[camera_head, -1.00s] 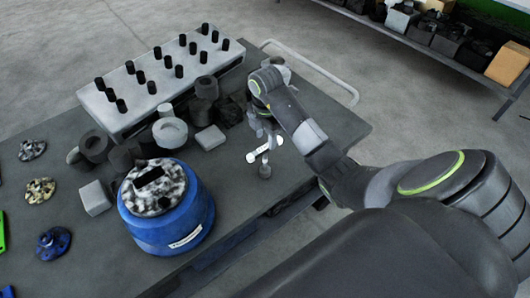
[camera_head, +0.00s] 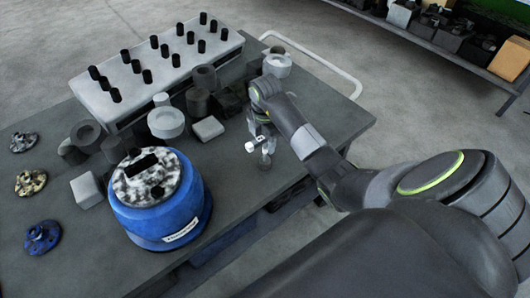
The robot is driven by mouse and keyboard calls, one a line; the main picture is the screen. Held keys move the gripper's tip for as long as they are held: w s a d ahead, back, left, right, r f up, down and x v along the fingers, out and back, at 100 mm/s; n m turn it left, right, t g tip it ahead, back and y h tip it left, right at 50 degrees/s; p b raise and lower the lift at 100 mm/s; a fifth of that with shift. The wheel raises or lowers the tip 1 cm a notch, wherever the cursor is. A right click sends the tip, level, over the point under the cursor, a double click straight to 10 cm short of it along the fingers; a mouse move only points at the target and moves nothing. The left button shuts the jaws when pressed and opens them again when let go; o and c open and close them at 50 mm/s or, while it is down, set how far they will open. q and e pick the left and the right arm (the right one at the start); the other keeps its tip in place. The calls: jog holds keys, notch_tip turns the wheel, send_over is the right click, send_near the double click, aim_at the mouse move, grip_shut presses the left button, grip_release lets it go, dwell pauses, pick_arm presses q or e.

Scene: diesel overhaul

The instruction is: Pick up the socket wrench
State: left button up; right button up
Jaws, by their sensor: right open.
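The socket wrench (camera_head: 250,147) is a small, light silvery tool at the right part of the dark workbench. Only its pale end shows clearly, just left of my right gripper; the rest is hidden behind the gripper or too small to tell. My right gripper (camera_head: 266,151) points down at the wrench, with its fingers at or around it. It is open, and I cannot tell whether the fingers touch the wrench. My left gripper is out of view.
A blue drum-shaped part (camera_head: 160,208) with a speckled top stands at the front of the workbench (camera_head: 230,180). A grey block with black pegs (camera_head: 160,75) is behind. Grey cylinders (camera_head: 166,122) and a small pale block (camera_head: 207,129) crowd the bench left of my gripper.

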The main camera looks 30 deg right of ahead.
grip_shut()
jog(key=shift+r, duration=0.15)
dwell(0.4)
jog(key=shift+r, duration=0.3)
notch_tip(320, 180, up, 2)
jog(key=shift+r, duration=0.1)
notch_tip(320, 180, up, 7)
jog(key=p, duration=0.7)
